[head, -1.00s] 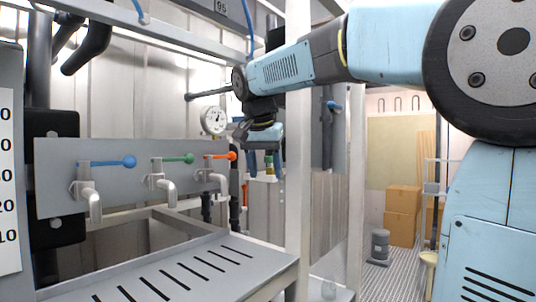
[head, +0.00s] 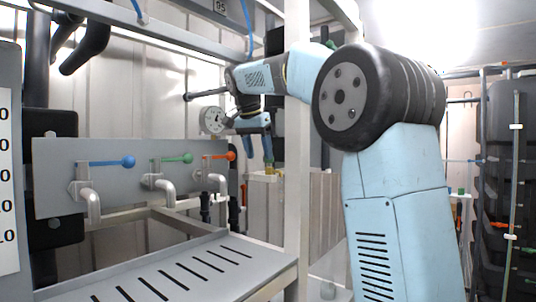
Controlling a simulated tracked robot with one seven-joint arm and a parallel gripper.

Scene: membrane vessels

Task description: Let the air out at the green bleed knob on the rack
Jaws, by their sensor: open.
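Another small green patch (head: 331,44) shows at the top behind my arm, mostly hidden. I cannot tell which green part, if either, is the bleed knob. My gripper (head: 262,152) is open and empty, pointing down to the right of the panel and apart from its levers. It is beside the round gauge (head: 212,120) and left of the upright post. Its fingertips are small and partly unclear.
A blue lever (head: 127,161) and an orange lever (head: 231,156) flank the green one. A slotted grey tray (head: 265,272) lies below. A pale upright post (head: 298,190) stands close to my arm. Dark stacked vessels (head: 512,170) stand at far right.

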